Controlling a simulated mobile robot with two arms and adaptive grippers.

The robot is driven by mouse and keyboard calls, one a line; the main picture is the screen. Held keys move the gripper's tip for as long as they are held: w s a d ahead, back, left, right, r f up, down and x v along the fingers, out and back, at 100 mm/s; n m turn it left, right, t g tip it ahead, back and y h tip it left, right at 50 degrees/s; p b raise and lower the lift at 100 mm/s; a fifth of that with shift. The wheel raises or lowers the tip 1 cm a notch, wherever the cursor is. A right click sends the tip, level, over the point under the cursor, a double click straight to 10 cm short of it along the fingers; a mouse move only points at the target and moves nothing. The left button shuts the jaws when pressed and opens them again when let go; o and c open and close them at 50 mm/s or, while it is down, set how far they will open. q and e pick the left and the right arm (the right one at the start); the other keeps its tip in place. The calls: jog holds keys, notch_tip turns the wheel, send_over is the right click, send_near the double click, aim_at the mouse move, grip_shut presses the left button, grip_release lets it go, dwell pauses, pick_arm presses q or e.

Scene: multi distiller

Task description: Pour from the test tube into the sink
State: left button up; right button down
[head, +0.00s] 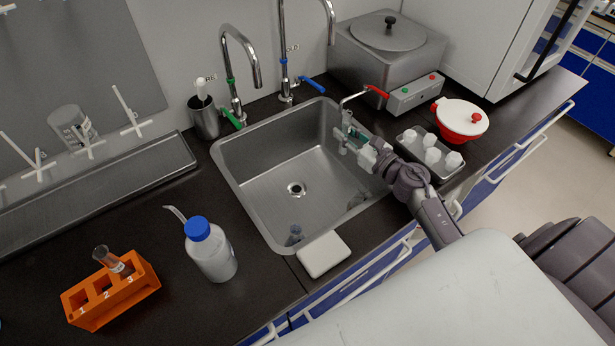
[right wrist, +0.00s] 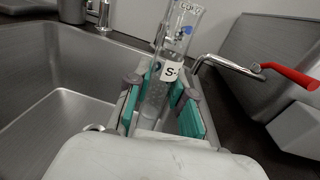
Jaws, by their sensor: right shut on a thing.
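My right gripper (head: 350,140) reaches over the right rim of the metal sink (head: 262,165). In the right wrist view its green-padded fingers (right wrist: 160,100) are shut on a clear test tube (right wrist: 172,72). The tube has a white label starting with "S" and a blue mark near its top. It stands close to upright with a slight lean, mouth up. Its contents are hard to make out. The sink also fills the left of the right wrist view (right wrist: 65,120), beside the tube. The sink basin is open, with a round drain. My left gripper is out of view.
Two taps (head: 240,62) (head: 284,60) stand behind the sink. A red-handled valve (head: 375,90) and a steel bath (head: 388,60) are right of it. A tray of bottles (head: 448,172), a white block (head: 323,254), a wash bottle (head: 212,256) and an orange rack (head: 120,292) stand around it.

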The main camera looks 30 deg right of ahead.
jog(key=shift+a+r+n+p, duration=0.3)
jog(key=shift+n+p, duration=0.6)
jog(key=shift+p, duration=0.05)
jog(key=shift+a+f, duration=0.1)
jog(key=shift+f, duration=0.15)
jog(key=shift+a+f+n+g+h+p, duration=0.2)
jog(key=shift+f+n+g+h+p, duration=0.35)
jog(key=shift+n, duration=0.75)
jog(key=shift+a+f+n+g+h+p, duration=0.1)
jog(key=shift+a+f+n+h+p, duration=0.15)
jog(key=shift+f+n+p, duration=0.75)
jog(key=shift+a+f+n+g+h+p, duration=0.15)
jog(key=shift+f+n+g+h+p, duration=0.3)
jog(key=shift+n, duration=1.15)
jog(key=shift+d+f+n+h, duration=0.1)
jog(key=shift+n+h, duration=0.15)
jog(key=shift+n, duration=0.15)
jog(key=shift+d+r+n+h+p, duration=0.1)
jog(key=shift+r+n+h+p, duration=0.2)
jog(key=shift+r+n+p, duration=0.55)
jog(key=shift+a+f+n+h+p, duration=0.3)
jog(key=shift+a+f+n, duration=0.2)
jog(key=shift+f+n, duration=0.05)
jog(key=shift+a+f+n, duration=0.1)
jog(key=shift+f+n, duration=0.2)
jog(key=shift+n, duration=0.4)
